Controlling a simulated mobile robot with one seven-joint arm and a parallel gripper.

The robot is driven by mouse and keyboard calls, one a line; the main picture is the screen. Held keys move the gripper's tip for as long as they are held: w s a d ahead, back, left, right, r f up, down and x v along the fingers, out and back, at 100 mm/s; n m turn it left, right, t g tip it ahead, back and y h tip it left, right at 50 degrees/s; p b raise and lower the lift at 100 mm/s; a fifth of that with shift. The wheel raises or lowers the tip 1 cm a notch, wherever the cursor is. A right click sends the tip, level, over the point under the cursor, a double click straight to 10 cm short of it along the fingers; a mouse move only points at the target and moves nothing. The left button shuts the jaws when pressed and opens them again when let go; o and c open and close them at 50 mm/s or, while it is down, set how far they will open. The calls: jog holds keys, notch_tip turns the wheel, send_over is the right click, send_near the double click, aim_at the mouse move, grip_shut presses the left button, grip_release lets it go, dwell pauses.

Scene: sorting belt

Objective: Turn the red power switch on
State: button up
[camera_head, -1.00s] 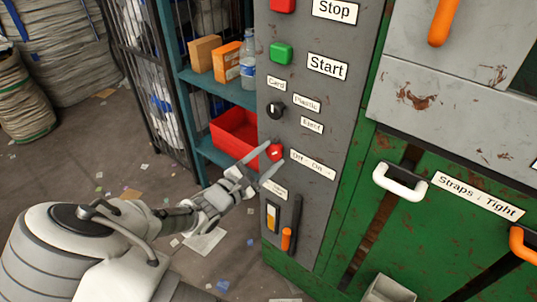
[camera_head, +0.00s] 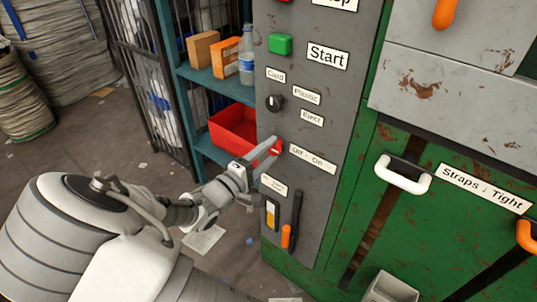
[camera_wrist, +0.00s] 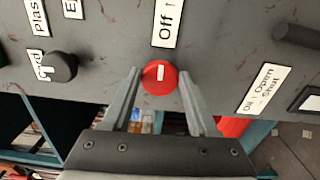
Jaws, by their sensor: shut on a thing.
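In the wrist view the red knob (camera_wrist: 160,77) sits between the two fingertips (camera_wrist: 159,72). Its short white mark runs up and down in that picture, in line with the "Off" label (camera_wrist: 167,22). The rest of that label is cut off by the top edge there.
Above the switch are a black selector knob (camera_head: 273,103) and a green Start button (camera_head: 280,44). Below are a yellow-and-white rocker (camera_head: 271,214) and an orange-tipped lever (camera_head: 286,236). A shelf with a red bin (camera_head: 228,140) stands close on the left.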

jog(key=shift+m, duration=0.3)
dwell(0.4)
jog(key=o, duration=1.4)
jog(key=shift+c, duration=0.2)
jog(key=shift+s+a, duration=0.1)
jog(key=p+v, duration=0.3)
jog(key=v, duration=1.4)
jog(key=shift+s+a, duration=0.1)
